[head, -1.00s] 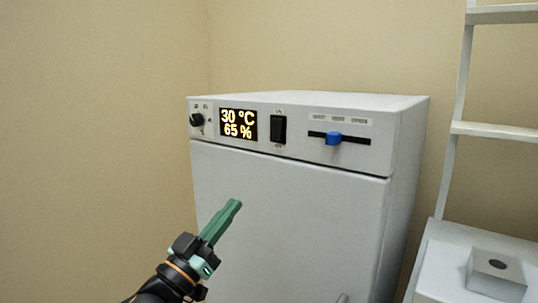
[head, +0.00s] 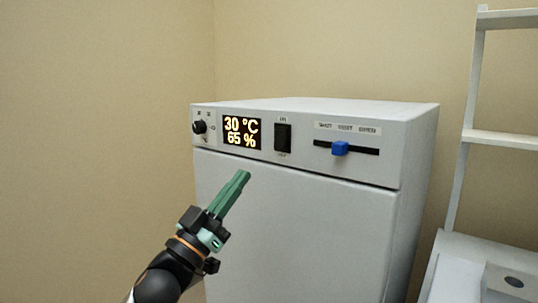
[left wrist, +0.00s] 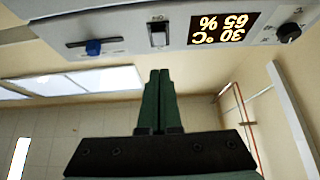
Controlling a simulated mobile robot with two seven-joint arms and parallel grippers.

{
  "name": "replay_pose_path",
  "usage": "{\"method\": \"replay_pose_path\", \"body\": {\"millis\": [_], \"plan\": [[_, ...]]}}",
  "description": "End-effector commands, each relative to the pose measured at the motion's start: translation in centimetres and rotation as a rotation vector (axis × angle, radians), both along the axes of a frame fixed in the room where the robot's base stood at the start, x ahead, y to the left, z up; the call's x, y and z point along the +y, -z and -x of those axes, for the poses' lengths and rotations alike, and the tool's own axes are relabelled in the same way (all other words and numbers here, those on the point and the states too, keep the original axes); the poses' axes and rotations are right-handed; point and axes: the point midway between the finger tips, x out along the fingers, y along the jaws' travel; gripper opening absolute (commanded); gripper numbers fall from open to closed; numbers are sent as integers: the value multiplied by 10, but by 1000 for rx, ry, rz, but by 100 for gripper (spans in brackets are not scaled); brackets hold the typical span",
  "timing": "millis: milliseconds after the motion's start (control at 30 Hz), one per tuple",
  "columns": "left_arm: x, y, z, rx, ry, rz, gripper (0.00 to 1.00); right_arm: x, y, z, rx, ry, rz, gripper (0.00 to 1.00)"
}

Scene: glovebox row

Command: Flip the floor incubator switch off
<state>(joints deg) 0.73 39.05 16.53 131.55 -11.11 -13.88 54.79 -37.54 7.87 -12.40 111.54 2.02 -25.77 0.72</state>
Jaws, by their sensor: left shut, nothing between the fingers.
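The incubator (head: 300,230) is a light grey cabinet with a control panel along its top front. Its black rocker switch (head: 283,138) sits on the panel just right of the lit display (head: 241,132), which reads 30 °C and 65 %. The switch also shows in the left wrist view (left wrist: 158,36), where the panel appears upside down. My left gripper (head: 243,175), with green fingers, is shut and empty. It is in front of the door, below and left of the switch, apart from it. Which way the rocker is tipped is hard to tell. My right gripper is not in view.
A black knob (head: 199,127) is at the panel's left end. A blue slider (head: 340,148) sits in a slot right of the switch. A white shelf frame (head: 465,140) and a grey box with a round dark spot (head: 508,282) stand at the right.

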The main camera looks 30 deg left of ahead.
Motion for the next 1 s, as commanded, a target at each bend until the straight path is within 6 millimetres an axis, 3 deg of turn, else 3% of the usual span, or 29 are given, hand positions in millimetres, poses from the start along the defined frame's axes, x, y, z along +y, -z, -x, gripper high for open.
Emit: {"method": "replay_pose_path", "body": {"millis": [400,700,1000], "plan": [[-4,-41,-55,-2,-1,-1,0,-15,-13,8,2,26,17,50],[-6,-30,-90,1,-2,1,0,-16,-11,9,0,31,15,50],[-8,-29,-94,1,-1,-1,0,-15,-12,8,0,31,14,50]]}}
